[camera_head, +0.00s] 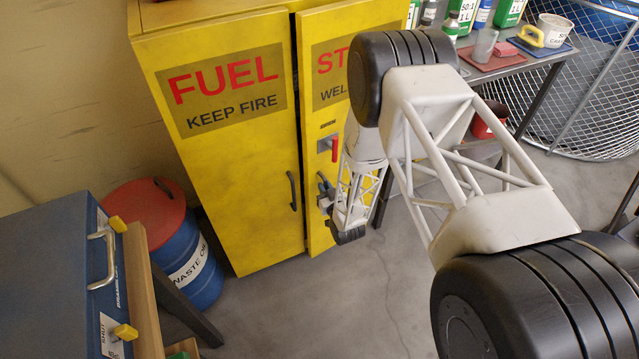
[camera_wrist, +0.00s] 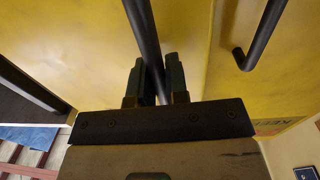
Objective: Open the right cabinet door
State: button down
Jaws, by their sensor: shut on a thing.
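The yellow cabinet stands at the back. Its left door (camera_head: 235,165) reads FUEL and has a dark handle (camera_head: 293,190), also seen in the wrist view (camera_wrist: 265,30). Its right door (camera_head: 316,120), partly hidden by my arm, carries a red piece (camera_head: 335,148). A dark seam runs between the doors; the right door looks at most slightly ajar. My gripper (camera_head: 325,190) is at the right door. In the wrist view its fingers (camera_wrist: 154,83) are shut on the right door's dark bar handle (camera_wrist: 143,35), one on each side.
A blue drum (camera_head: 190,265) with a red lid stands left of the cabinet. A blue case (camera_head: 60,285) is at the near left. A bench (camera_head: 515,65) with bottles and trays stands at the back right. The floor (camera_head: 300,310) in front of the cabinet is clear.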

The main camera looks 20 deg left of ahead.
jog(key=s+d+n+g+y, duration=0.2)
jog(key=d+n+g+y, duration=0.7)
jog(key=d, duration=1.2)
jog(key=w+d+g+h, duration=0.1)
jog(key=w+d+g, duration=0.1)
jog(key=w+d, duration=0.3)
jog(key=w+d+n+g+h, duration=0.1)
jog(key=w+d, duration=0.5)
jog(key=d, duration=0.6)
jog(key=shift+w+g+h, duration=0.25)
jog(key=shift+g+h, duration=0.25)
jog(key=shift+g, duration=0.7)
jog(key=shift+d, duration=0.1)
jog(key=c, duration=1.1)
grip_release()
jog(key=shift+c, duration=0.2)
jog(key=shift+d, duration=0.1)
